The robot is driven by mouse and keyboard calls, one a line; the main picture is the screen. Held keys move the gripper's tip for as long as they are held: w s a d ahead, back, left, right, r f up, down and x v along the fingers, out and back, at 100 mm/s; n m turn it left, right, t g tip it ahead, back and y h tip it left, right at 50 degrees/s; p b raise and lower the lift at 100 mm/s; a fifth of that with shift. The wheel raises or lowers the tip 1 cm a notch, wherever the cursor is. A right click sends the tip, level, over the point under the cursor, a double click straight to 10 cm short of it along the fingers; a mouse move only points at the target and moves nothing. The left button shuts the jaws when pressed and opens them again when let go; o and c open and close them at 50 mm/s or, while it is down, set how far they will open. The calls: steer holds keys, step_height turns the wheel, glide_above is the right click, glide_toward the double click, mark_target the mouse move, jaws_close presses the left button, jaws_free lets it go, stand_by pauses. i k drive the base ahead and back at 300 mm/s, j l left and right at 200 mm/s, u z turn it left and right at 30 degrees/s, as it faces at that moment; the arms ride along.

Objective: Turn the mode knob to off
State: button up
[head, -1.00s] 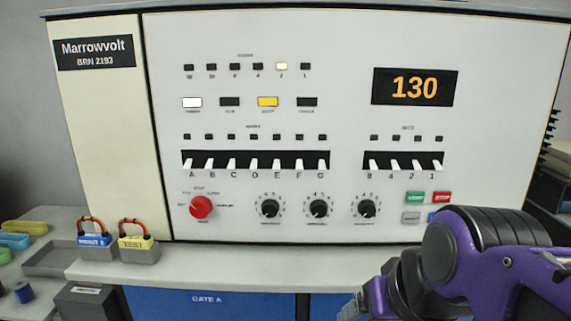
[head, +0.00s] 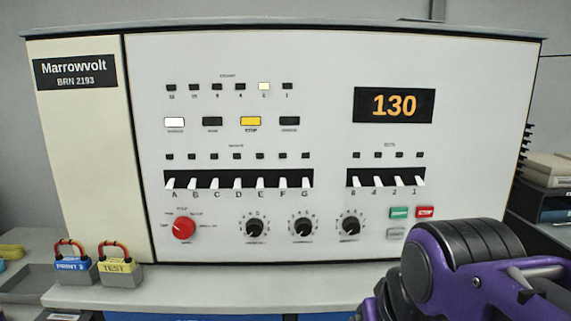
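The red mode knob (head: 183,228) is at the lower left of the white front panel (head: 330,90) in the head view. Small printed labels ring it, with one that appears to read OFF on its left. Its pointer is too small to read with certainty. Nothing touches the knob. My purple and black arm is at the lower right, well apart from it. My gripper's fingers are not visible; the arm's end runs out below the frame.
Three black dials (head: 303,229) sit right of the knob. White lever switches (head: 237,183) are above. Two padlocks, a blue one (head: 72,267) and a yellow one (head: 116,267), stand on the ledge (head: 240,277) at left. Coloured buttons (head: 399,212) are near my arm.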

mark_target(183, 227)
steer(key=k+j, duration=0.2)
steer(key=j, duration=0.2)
steer(key=k+j, duration=0.15)
steer(key=j, duration=0.25)
steer(key=k+j, duration=0.2)
steer(key=j, duration=0.2)
